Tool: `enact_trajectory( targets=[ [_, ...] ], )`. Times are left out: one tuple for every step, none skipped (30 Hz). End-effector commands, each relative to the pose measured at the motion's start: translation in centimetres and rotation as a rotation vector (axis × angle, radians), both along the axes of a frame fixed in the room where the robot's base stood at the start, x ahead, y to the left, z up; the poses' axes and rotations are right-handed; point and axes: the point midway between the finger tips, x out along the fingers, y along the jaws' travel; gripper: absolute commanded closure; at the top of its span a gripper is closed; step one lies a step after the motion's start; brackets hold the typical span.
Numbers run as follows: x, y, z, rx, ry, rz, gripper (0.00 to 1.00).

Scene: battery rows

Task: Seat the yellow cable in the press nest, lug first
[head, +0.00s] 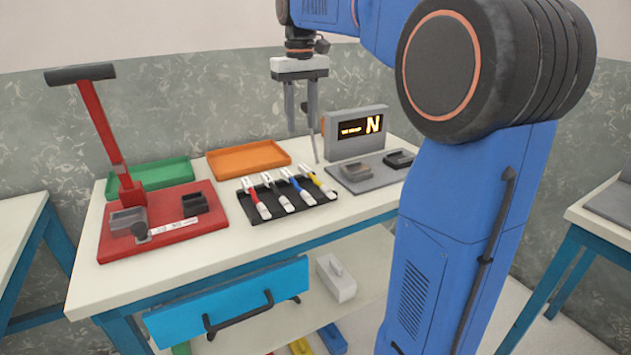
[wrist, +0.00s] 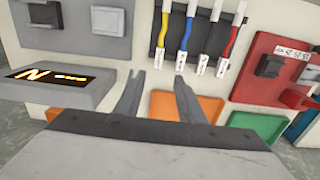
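The yellow cable (head: 320,184) lies rightmost in the row of cables in the black tray (head: 290,212). In the wrist view the yellow cable (wrist: 165,22) is leftmost, its pale lug end towards my gripper. The press (head: 104,130) stands at the left on a red base, its lever raised. Its base carries a grey block (head: 128,220) and a black block (head: 195,204); I cannot tell which is the nest. My gripper (head: 301,127) is open and empty above the table's back, behind the tray. Its spread fingers show in the wrist view (wrist: 158,77).
Red, white-ended and blue cables share the tray. Orange (head: 248,159) and green (head: 150,178) trays lie behind. A blue drawer (head: 230,303) hangs below.

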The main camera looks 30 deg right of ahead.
Motion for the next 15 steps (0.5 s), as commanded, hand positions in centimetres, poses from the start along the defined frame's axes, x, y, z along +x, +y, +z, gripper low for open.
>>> enact_trajectory(
  targets=[
    [-0.1, 0.0, -1.0, 0.0, 0.003, 0.0, 0.64],
    [-0.1, 0.0, -1.5, 0.0, 0.002, 0.0, 0.64],
    [-0.1, 0.0, -2.2, 0.0, 0.002, 0.0, 0.64],
    [-0.1, 0.0, -2.7, 0.0, 0.003, 0.0, 0.64],
    [-0.1, 0.0, -3.2, 0.0, 0.001, 0.0, 0.64],
    [-0.1, 0.0, -3.9, 0.0, 0.002, 0.0, 0.64],
    [-0.1, 0.0, -4.4, 0.0, 0.002, 0.0, 0.64],
    [-0.1, 0.0, -4.8, 0.0, 0.001, 0.0, 0.64],
    [-0.1, 0.0, -5.4, 0.0, 0.002, 0.0, 0.64],
    [-0.1, 0.0, -5.7, 0.0, 0.001, 0.0, 0.64],
    [0.0, 0.0, -6.0, 0.0, 0.0, 0.0, 0.64],
    [0.0, 0.0, -6.3, 0.0, 0.0, 0.0, 0.64],
    [-0.1, 0.0, -6.5, 0.0, 0.0, 0.0, 0.64],
    [-0.1, 0.0, -6.7, 0.0, 0.0, 0.0, 0.64],
    [-0.1, 0.0, -6.8, 0.0, 0.0, 0.0, 0.64]
  ],
)
